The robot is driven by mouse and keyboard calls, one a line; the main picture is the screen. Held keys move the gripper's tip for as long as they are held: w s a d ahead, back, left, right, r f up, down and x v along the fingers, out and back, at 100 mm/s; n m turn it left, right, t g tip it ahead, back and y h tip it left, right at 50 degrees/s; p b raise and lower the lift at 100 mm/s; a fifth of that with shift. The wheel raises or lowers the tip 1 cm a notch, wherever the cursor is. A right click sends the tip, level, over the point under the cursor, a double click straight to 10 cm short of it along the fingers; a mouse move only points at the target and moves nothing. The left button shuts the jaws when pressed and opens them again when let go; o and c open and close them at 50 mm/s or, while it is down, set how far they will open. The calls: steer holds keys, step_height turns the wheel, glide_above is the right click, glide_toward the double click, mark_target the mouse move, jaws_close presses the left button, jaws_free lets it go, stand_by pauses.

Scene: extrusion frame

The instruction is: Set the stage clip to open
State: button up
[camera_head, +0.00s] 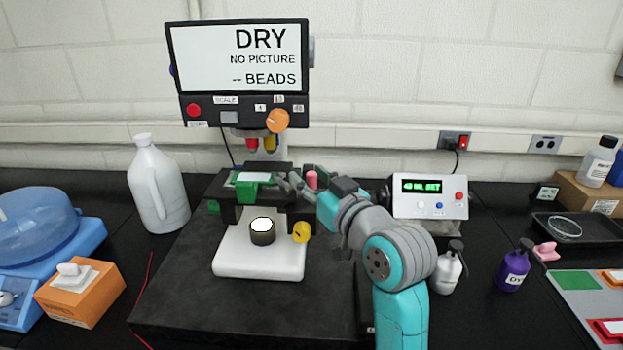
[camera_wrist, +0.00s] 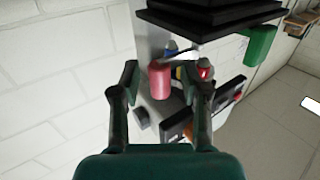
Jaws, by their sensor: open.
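The microscope stage (camera_head: 225,187) is dark, with a pale slide (camera_head: 252,177) on top and green parts (camera_head: 250,191) at its front left. A pink-red knob (camera_head: 311,179) stands at the right of the stage; it also shows in the wrist view (camera_wrist: 160,80). I cannot tell which part is the stage clip or how it is set. My gripper (camera_head: 293,184) is at the right side of the stage. In the wrist view its fingers (camera_wrist: 161,88) are open, with the red knob in line between them. Contact with the knob cannot be seen.
The microscope screen (camera_head: 240,58) reads "DRY", "NO PICTURE", "-- BEADS". A yellow knob (camera_head: 301,232) and white base (camera_head: 258,262) sit below the stage. A control box (camera_head: 428,197) and dropper bottles (camera_head: 447,268) stand to the right, a white jug (camera_head: 158,188) to the left.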

mark_target(308, 182)
jaws_close()
steer(key=shift+s+m+h, duration=0.2)
steer(key=shift+m+h, duration=0.1)
steer(key=shift+h, duration=0.1)
steer(key=m+t+h, duration=0.1)
steer(key=h, duration=0.1)
steer(key=s+m+t+h, duration=0.1)
steer(key=m+h, duration=0.1)
steer(key=h, duration=0.1)
steer(key=s+m+t+h, duration=0.1)
steer(key=m+h, duration=0.1)
steer(key=shift+a+h, duration=0.3)
steer(key=shift+a, duration=0.1)
steer(key=shift+s+a+m+g+h, duration=0.2)
steer(key=shift+s+m+g+h, duration=0.1)
steer(key=shift+m+h, duration=1)
steer(key=shift+s+a+m+g+h, duration=0.25)
steer(key=shift+m+h, duration=0.6)
steer(key=shift+h, duration=1)
steer(key=shift+s+a+m+g+h, duration=0.2)
steer(key=shift+m+g+h, duration=0.15)
steer(key=shift+m+h, duration=0.95)
steer(key=shift+h, duration=0.45)
